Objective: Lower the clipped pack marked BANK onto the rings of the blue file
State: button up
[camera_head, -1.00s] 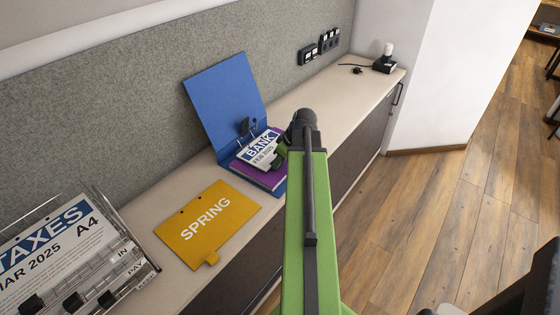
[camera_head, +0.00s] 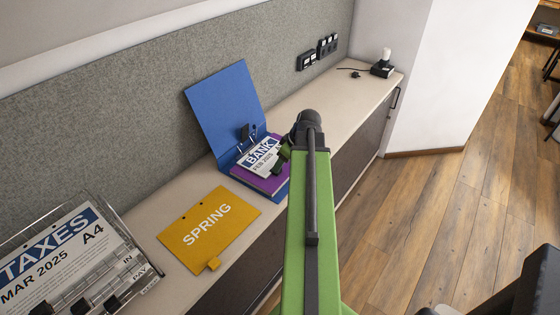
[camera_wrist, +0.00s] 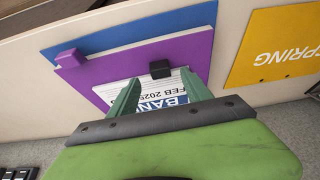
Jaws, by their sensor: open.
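The blue file (camera_head: 222,98) stands open on the cabinet top, its cover leaning up toward the grey panel. A purple divider (camera_head: 264,183) lies on its lower leaf; it also shows in the wrist view (camera_wrist: 190,50). The clipped pack marked BANK (camera_head: 255,165) lies over the purple sheet, close to the rings, with a black clip (camera_wrist: 160,69) at its edge. I cannot tell whether the rings pass through its holes. My gripper (camera_wrist: 160,95) is open, its two green fingers apart above the pack. In the head view my arm partly hides it.
A yellow SPRING divider (camera_head: 210,228) lies flat left of the file. A clear rack (camera_head: 130,262) with the TAXES pack (camera_head: 55,245) stands further left. A black device (camera_head: 383,69) sits at the far end; the cabinet top between is clear.

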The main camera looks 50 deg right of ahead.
jog(key=p+v, duration=1)
jog(key=v, duration=0.3)
